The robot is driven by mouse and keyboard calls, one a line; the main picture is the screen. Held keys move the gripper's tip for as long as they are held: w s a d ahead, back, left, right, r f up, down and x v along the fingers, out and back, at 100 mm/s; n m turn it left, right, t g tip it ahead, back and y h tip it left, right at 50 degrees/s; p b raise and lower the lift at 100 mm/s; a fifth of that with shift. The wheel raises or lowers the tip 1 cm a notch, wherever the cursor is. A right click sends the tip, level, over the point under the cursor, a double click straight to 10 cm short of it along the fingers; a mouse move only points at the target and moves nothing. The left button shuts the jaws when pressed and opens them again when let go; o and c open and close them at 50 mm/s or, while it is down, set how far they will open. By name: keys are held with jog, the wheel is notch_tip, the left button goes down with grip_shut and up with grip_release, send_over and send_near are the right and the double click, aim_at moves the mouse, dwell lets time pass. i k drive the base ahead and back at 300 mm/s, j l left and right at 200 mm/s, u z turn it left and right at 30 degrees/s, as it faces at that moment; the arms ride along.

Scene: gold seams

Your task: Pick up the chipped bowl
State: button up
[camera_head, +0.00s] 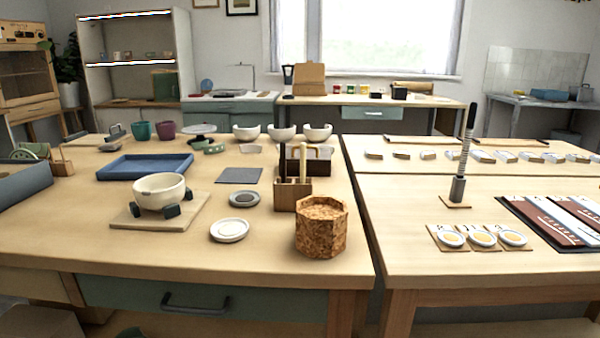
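A cream bowl (160,192) sits upright on a wooden board (128,219) with dark blocks around its base, at the front left of the left table. Three smaller whitish bowls, a left one (246,133), a middle one (281,134) and a right one (317,133), stand in a row at that table's far edge. Their rims look uneven, but they are too small to tell which is chipped. No clear chip shows on the cream bowl's rim either. My gripper is not in view.
A blue tray (146,167), a dark mat (239,175), white dishes (229,230), a tool holder (293,194) and a cork-like pot (321,227) share the left table (200,257). The right table (400,215) has a bare left part. A narrow gap separates the tables.

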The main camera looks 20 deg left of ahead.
aim_at(154, 192)
jog(key=u, duration=1.7)
